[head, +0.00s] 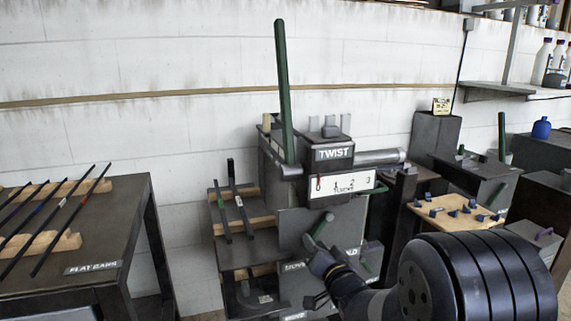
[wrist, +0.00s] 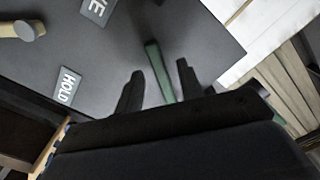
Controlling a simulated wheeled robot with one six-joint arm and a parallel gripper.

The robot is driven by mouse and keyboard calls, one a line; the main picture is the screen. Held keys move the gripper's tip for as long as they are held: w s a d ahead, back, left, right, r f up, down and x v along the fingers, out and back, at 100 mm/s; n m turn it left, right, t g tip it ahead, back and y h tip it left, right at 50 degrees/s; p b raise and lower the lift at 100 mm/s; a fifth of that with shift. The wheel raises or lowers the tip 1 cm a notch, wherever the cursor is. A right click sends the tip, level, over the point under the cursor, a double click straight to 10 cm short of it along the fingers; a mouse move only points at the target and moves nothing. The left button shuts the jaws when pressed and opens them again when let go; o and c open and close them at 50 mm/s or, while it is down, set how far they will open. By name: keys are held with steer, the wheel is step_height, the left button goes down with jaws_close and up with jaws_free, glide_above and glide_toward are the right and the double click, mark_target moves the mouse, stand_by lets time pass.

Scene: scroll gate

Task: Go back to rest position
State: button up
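My gripper (wrist: 158,75) shows in the wrist view with its two dark fingers apart. A green bar (wrist: 156,58) appears between the fingertips, with gaps on both sides. I cannot tell its depth from the fingers. In the head view my arm reaches in from the lower right, and its end is low in front of the grey machine with the TWIST sign (head: 334,154). The fingers are too small to read there. The HOLD label (wrist: 68,86) is on the dark panel in the wrist view.
A tall green lever (head: 284,90) rises from the machine. A grey cylinder (head: 380,158) juts right. A table of flat bars (head: 75,180) stands left. A wooden board with blue pieces (head: 450,211) is right, near my arm. Open floor is scarce.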

steer(key=shift+w+d+f+n, duration=0.2)
steer(key=shift+w+n, duration=0.15)
steer(key=shift+n, duration=0.15)
steer(key=shift+w+d+f+n, duration=0.1)
steer(key=shift+w+f+n, duration=0.05)
steer(key=shift+w+n, duration=0.3)
steer(key=shift+s, duration=0.15)
